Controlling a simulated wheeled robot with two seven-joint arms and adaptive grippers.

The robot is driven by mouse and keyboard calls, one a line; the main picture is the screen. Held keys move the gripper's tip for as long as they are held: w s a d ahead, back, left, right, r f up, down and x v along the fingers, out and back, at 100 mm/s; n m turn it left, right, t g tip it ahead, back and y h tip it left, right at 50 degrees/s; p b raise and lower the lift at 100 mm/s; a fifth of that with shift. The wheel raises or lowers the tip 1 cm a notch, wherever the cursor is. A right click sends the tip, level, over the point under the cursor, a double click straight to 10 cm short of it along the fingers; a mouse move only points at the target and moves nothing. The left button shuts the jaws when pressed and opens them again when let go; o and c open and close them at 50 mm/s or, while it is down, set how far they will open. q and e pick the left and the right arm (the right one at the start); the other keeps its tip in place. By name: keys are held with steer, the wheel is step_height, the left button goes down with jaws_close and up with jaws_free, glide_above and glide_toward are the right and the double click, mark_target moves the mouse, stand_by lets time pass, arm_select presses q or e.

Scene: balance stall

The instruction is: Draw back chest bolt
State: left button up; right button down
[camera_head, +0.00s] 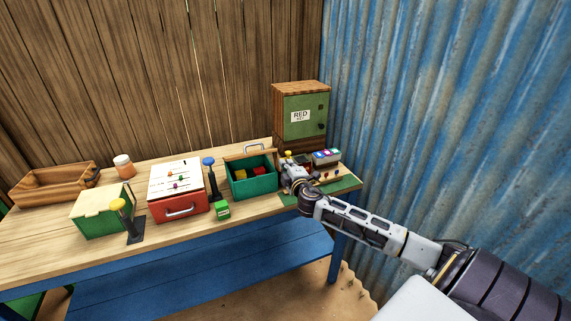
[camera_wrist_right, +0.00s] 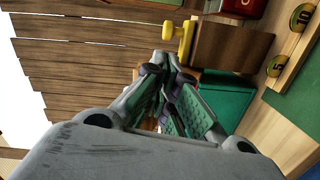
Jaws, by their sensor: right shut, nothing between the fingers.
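A small brown wooden chest (camera_wrist_right: 232,46) shows in the right wrist view at upper right. A yellow knob (camera_wrist_right: 183,36), seemingly the bolt's handle, sticks out from its left side. My right gripper (camera_wrist_right: 168,66) is shut and empty, its fingertips just below the knob in that picture. I cannot tell whether they touch it. In the head view my right gripper (camera_head: 288,169) is at the right end of the bench, and the yellow knob (camera_head: 288,153) shows small just above it. The chest there is mostly hidden behind my gripper. My left gripper is out of view.
A teal box (camera_head: 250,187) with coloured blocks stands left of my right gripper. A green cabinet (camera_head: 305,122) marked RED stands behind. Further left are a red box (camera_head: 180,207), a green box (camera_head: 95,220) and an open wooden tray (camera_head: 50,187). A green mat (camera_head: 345,187) lies right.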

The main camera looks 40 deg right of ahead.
steer(key=shift+s+a, duration=0.25)
steer(key=shift+s, duration=0.45)
steer(key=shift+r, duration=0.1)
